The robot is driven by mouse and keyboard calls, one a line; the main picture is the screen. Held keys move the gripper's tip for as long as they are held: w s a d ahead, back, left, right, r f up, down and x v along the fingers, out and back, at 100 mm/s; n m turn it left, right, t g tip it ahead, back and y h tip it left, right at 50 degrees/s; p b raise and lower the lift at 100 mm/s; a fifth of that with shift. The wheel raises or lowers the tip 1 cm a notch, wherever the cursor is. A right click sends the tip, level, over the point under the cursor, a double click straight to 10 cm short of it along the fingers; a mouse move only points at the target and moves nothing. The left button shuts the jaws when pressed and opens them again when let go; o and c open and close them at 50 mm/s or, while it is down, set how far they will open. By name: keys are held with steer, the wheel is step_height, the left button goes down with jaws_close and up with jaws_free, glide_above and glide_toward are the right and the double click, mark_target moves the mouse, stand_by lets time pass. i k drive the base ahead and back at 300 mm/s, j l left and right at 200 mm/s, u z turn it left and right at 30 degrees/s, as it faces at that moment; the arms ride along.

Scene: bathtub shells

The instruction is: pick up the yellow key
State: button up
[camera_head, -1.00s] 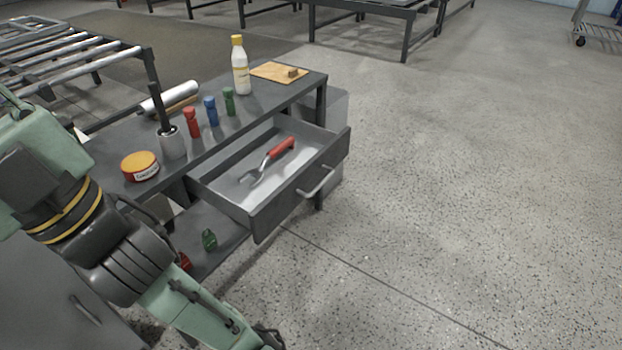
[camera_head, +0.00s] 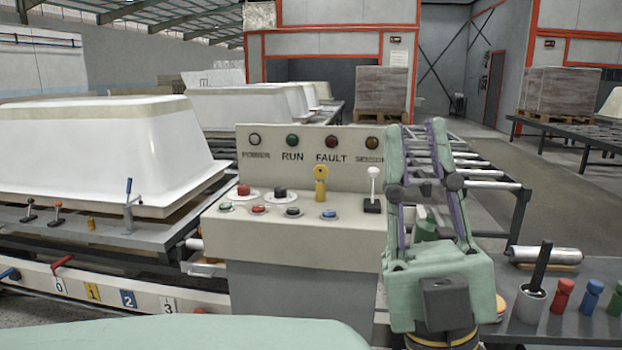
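The yellow key (camera_head: 320,184) stands upright on the top of the beige control panel (camera_head: 290,240), in the middle of the camera_head view. It has a round head with a hole and a thicker lower part. Its lower end meets the panel; how it is seated there cannot be made out. My gripper (camera_head: 416,128) points upward to the right of the key, apart from it in the picture. Its two green fingers with purple inner strips are spread, with nothing seen between them. They cover part of the panel's right end.
Red, black, green and blue buttons (camera_head: 244,190) and a white-knobbed lever (camera_head: 373,185) surround the key. Indicator lamps line the upright backboard (camera_head: 310,165) behind. A white tub shell (camera_head: 110,150) stands left. Red and blue bottles (camera_head: 563,295) stand on a dark bench at lower right.

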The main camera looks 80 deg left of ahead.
mark_target(320, 172)
steer(key=u, duration=2.15)
steer(key=i+j+z, duration=0.2)
steer(key=j, duration=0.2)
steer(key=i+j+z, duration=0.2)
steer(key=j, duration=0.2)
steer(key=j+z, duration=0.2)
steer(key=j, duration=0.2)
